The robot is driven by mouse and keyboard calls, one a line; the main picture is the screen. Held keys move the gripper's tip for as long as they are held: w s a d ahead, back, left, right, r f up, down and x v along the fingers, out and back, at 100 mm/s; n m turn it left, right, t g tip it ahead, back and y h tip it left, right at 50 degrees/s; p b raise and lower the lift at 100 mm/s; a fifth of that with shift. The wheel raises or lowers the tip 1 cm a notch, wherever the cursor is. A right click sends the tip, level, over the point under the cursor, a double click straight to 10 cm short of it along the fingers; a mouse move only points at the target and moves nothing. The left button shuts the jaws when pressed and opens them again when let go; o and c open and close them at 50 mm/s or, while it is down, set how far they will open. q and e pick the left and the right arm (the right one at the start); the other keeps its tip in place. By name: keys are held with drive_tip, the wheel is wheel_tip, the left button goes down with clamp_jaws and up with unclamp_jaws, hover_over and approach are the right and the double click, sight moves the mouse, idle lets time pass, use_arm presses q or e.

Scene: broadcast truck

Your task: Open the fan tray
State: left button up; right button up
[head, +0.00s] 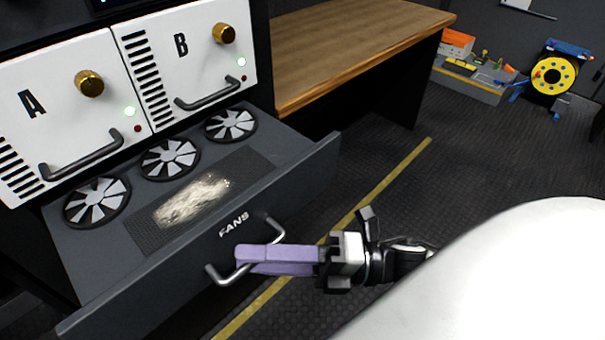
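The dark grey fan tray (98,245) stands pulled out from under the two white units. Three round fans (168,158) and a mesh panel with pale dust (190,200) show on its top. Its front is marked FANS and carries a metal bar handle (217,276). My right gripper (262,259) reaches in from the right, its lilac fingers across the middle of the handle. The fingers lie close together and look shut on the bar; they hide the part they cover. My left gripper is out of view.
White units A (60,115) and B (185,60), with brass knobs and handles, sit above the tray. A wooden desk (350,40) is behind to the right. A yellow floor line (385,182) crosses open floor. A cable reel (552,76) stands far right.

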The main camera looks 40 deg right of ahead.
drive_tip(key=v, duration=0.9)
drive_tip(key=shift+s+d, duration=0.2)
drive_tip(key=shift+d, duration=0.1)
drive_tip(key=w+d+f+m+t+h, duration=0.1)
drive_tip(key=w+f+m+t+h, duration=0.15)
drive_tip(key=f+m+h, duration=0.45)
drive_tip(key=w+d+f+m+t+h, duration=0.1)
drive_tip(key=w+f+m+h, duration=0.2)
drive_tip(key=f+m, duration=0.35)
drive_tip(key=s+a+f+m+g+h, duration=0.3)
drive_tip(key=a+f+m+g, duration=0.3)
drive_tip(key=f+m, duration=0.5)
drive_tip(key=s+m, duration=0.1)
drive_tip(key=m, duration=0.2)
drive_tip(key=shift+s+a+f+m, duration=0.15)
drive_tip(key=shift+s+a+m, duration=0.1)
drive_tip(key=shift+a+m, duration=0.1)
drive_tip(key=shift+w, duration=0.1)
